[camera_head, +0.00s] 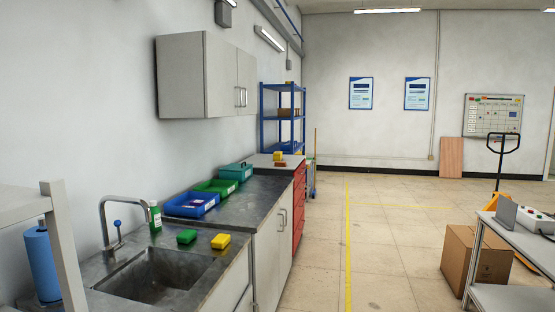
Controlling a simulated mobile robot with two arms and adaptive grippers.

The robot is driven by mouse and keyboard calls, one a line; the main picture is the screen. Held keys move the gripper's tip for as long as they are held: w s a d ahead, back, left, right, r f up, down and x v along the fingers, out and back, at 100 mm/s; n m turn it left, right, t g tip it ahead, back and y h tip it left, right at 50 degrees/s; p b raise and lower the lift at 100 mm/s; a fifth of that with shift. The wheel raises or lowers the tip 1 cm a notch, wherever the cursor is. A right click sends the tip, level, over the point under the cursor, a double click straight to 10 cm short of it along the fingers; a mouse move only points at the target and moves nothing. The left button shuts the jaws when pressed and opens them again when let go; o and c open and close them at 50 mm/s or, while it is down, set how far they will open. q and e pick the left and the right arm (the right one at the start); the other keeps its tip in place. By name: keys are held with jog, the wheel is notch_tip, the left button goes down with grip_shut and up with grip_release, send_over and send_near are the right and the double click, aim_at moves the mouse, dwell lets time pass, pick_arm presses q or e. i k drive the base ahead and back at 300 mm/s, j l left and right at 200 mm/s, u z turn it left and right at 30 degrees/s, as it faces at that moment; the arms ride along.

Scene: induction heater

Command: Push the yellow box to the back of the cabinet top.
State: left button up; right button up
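A small yellow box (278,156) stands on the pale top of the red drawer cabinet (299,196), at the far end of the counter. A low reddish-brown item (280,164) lies just in front of it; I cannot tell whether they touch. The pale cabinet top (262,161) shows bare to the left of the box. Neither of my grippers is in view.
A dark counter (245,205) with a sink (155,275) runs along the left wall. On it are blue (192,204), green (216,187) and teal (236,172) containers, plus green and yellow sponge-like blocks (220,241). A blue shelf rack (283,118) stands behind. A carton (460,256) is at right. The middle floor is clear.

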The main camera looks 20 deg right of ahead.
aim_at(278, 155)
jog(key=i+l+z, duration=0.1)
jog(key=z, duration=0.35)
jog(key=i+l+z, duration=0.1)
jog(key=z, duration=0.4)
jog(key=i+z, duration=0.15)
jog(key=z, duration=0.3)
jog(key=i, duration=7.5)
jog(key=i+u, duration=0.15)
jog(key=i, duration=0.3)
jog(key=i+l+u, duration=0.2)
jog(key=i, duration=0.2)
jog(key=i+l+u, duration=0.15)
jog(key=i, duration=0.3)
jog(key=i+l+u, duration=0.15)
jog(key=i, duration=0.25)
